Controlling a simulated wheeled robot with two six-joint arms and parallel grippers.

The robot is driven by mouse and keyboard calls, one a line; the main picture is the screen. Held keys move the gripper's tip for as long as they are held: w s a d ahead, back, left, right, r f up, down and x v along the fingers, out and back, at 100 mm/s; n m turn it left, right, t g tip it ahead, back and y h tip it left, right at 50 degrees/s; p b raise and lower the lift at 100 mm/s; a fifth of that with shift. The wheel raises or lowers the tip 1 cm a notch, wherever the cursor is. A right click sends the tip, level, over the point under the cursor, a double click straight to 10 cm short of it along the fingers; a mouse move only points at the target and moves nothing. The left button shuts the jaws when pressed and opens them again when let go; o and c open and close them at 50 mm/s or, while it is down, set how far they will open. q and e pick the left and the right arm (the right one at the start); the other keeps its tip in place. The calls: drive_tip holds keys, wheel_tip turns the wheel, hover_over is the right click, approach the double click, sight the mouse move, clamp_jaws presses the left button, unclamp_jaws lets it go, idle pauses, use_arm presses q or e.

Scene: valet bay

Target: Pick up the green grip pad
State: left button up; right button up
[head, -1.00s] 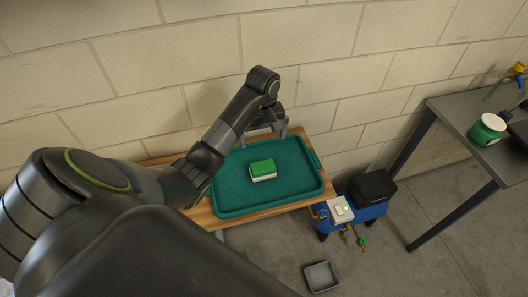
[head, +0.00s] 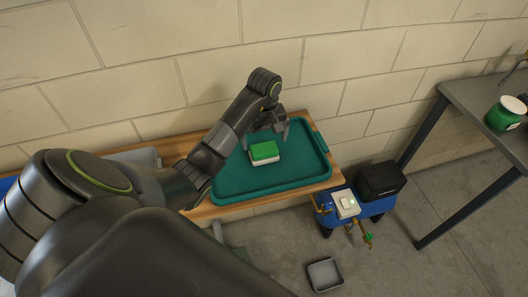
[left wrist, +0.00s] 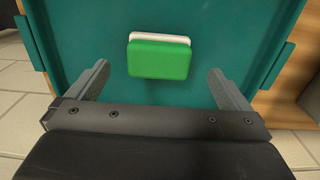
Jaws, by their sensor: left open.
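The green grip pad (head: 265,151) is a small block with a green top and a white underside. It lies on the teal tray (head: 235,188), and it also shows in the left wrist view (left wrist: 158,58). My left gripper (head: 272,128) is open and empty, just behind and above the pad. In the left wrist view its two fingers (left wrist: 160,82) are spread to either side, with the pad ahead between their lines and not touching them. My right gripper is not in view.
The tray stands on a wooden bench (head: 207,211) against a block wall. A blue compressor (head: 372,207) with a black box (head: 381,180) is at the bench's right. A grey bin (head: 325,274) lies on the floor. A dark table (head: 480,115) holds a green jar (head: 505,115).

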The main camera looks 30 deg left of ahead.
sight(264, 147)
use_arm(q)
drive_tip(key=shift+w+a+f+b, duration=0.1)
drive_tip(key=shift+f+b, duration=0.8)
drive_tip(key=shift+f, duration=0.4)
drive_tip(key=shift+a+f, duration=0.1)
drive_tip(key=shift+f, duration=0.1)
drive_tip(key=shift+w+a+f+p, duration=0.1)
drive_tip(key=shift+w+f+p, duration=0.15)
drive_tip(key=shift+f+p, duration=0.65)
drive_tip(key=shift+f, duration=0.8)
drive_tip(key=c, duration=0.9)
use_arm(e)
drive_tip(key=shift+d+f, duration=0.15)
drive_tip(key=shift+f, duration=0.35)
